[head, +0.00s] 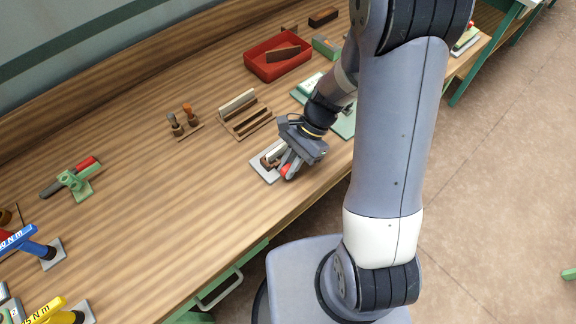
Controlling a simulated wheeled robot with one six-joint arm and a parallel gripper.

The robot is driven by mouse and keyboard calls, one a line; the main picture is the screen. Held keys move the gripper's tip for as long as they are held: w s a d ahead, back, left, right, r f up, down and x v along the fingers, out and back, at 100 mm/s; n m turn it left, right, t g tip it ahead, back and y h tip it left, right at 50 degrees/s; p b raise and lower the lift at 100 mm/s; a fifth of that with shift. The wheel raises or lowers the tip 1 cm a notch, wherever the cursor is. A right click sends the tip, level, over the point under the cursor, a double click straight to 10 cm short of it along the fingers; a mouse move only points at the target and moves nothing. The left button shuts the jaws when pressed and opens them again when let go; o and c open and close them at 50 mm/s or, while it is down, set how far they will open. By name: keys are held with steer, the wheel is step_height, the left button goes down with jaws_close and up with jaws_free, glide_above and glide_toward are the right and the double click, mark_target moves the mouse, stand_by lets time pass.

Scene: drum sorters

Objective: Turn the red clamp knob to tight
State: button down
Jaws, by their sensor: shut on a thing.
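The red clamp knob (286,169) shows as a small red patch at my gripper's fingers, near the front edge of the workbench. My gripper (287,165) points down and is shut on the knob, with its fingers at the knob's sides. The clamp stands on a light grey base plate (262,174) on the wooden bench. A brown and white part of it shows to the left of the fingers. My gripper hides much of the knob and clamp, and I cannot read the knob's angle or any marks.
A wooden rack (245,115) stands behind the clamp, with two stamp-like tools (184,121) to its left. A red tray (278,58) is at the back. A green holder (74,181) and blue (28,241) and yellow (58,313) tools are at left. Bare bench (165,215) lies between.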

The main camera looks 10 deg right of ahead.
steer(key=shift+w+d+g+y, duration=0.15)
steer(key=shift+g+y, duration=0.35)
steer(key=shift+y, duration=0.3)
steer(key=c, duration=1.4)
jaws_free()
steer(key=b+v, duration=0.1)
steer(key=v, duration=0.9)
steer(key=shift+w+d+r, duration=0.1)
steer(key=shift+d+r, duration=0.15)
steer(key=shift+d, duration=0.05)
